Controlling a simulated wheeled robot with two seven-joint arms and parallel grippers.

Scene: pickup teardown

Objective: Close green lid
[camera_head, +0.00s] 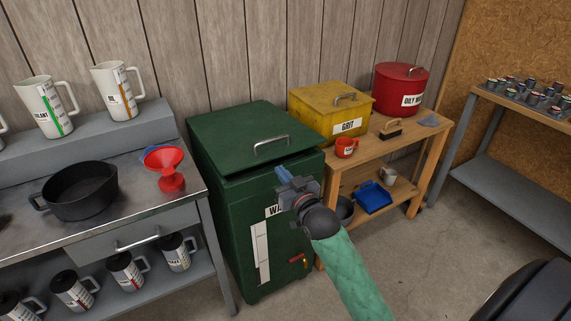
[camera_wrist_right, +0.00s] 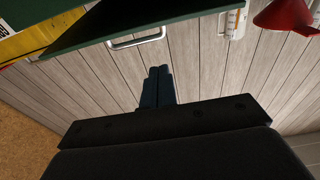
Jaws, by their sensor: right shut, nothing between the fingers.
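The green lid (camera_head: 250,135) sits on top of the dark green bin (camera_head: 232,215); it has a silver handle (camera_head: 270,147) near its front edge. A dark gap shows under the lid's front edge, so it looks slightly raised. In the right wrist view the lid (camera_wrist_right: 110,28) and its handle (camera_wrist_right: 137,41) are at the top. My right gripper (camera_head: 283,174) is shut and empty, just in front of the lid's front edge and below the handle. Its closed fingers (camera_wrist_right: 158,72) appear apart from the handle. My left gripper is not in view.
A metal workbench (camera_head: 130,215) with a red funnel (camera_head: 168,170) stands close at left. Floor in front of the bin is clear.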

